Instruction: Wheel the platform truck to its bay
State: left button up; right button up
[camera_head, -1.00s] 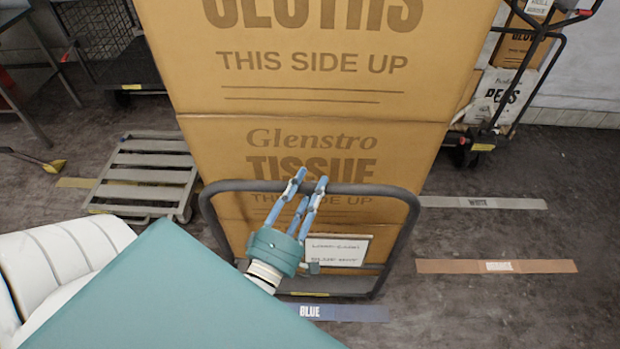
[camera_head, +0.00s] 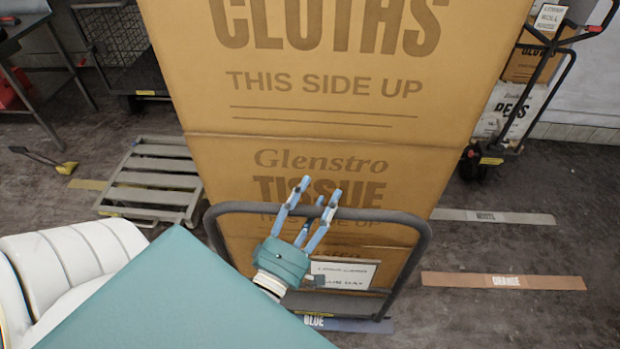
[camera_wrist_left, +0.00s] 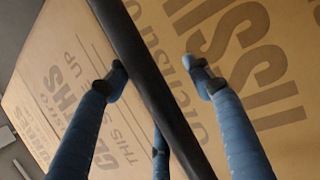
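The platform truck shows by its dark tubular handle (camera_head: 417,262) in the head view, upright in front of large stacked cartons (camera_head: 320,130). A paper label (camera_head: 342,273) is on the lower carton; its print is too small to read surely. The truck's near end stands by a blue floor strip (camera_head: 360,326) marked BLUE, partly covering it. My left gripper (camera_head: 315,195) is at the handle's top bar with its fingers spread. In the left wrist view the bar (camera_wrist_left: 150,85) runs between the spread fingers, which are not closed on it. My right gripper is out of view.
A low grey slatted platform (camera_head: 155,180) is at left, near a yellow-ended tool (camera_head: 65,167). A mesh cart (camera_head: 120,50) is behind. Another loaded truck (camera_head: 490,150) stands at back right. Floor strips marked white (camera_head: 460,215) and orange (camera_head: 450,280) lie on clear floor at right.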

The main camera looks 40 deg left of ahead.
pick_arm(q)
jog(key=v, duration=1.2)
jog(key=shift+w, duration=0.1)
